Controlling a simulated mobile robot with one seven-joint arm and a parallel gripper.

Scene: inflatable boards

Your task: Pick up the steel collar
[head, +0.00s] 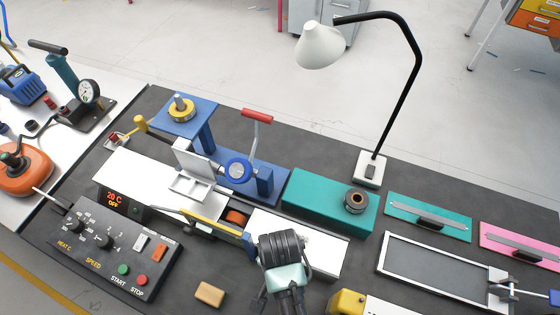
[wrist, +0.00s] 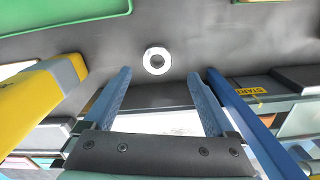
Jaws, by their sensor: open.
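A pale, shiny ring that looks like the steel collar (wrist: 157,60) lies on a dark grey surface in the wrist view, with a dark hole at its centre. I cannot pick it out in the head view, where my arm covers part of the bench. My gripper (wrist: 159,88) is open, its two blue fingers spread wide. Nothing shows between them except the surface and a pale plate farther down. The collar appears ahead of the fingertips, roughly midway between them, and apart from both.
A yellow bar (wrist: 42,100) lies left of the fingers and a blue bar (wrist: 255,125) right. In the head view, a teal box (head: 318,203) carries a dark ring (head: 355,200). A control box (head: 108,248), a wooden block (head: 209,294) and a lamp (head: 320,45) are near.

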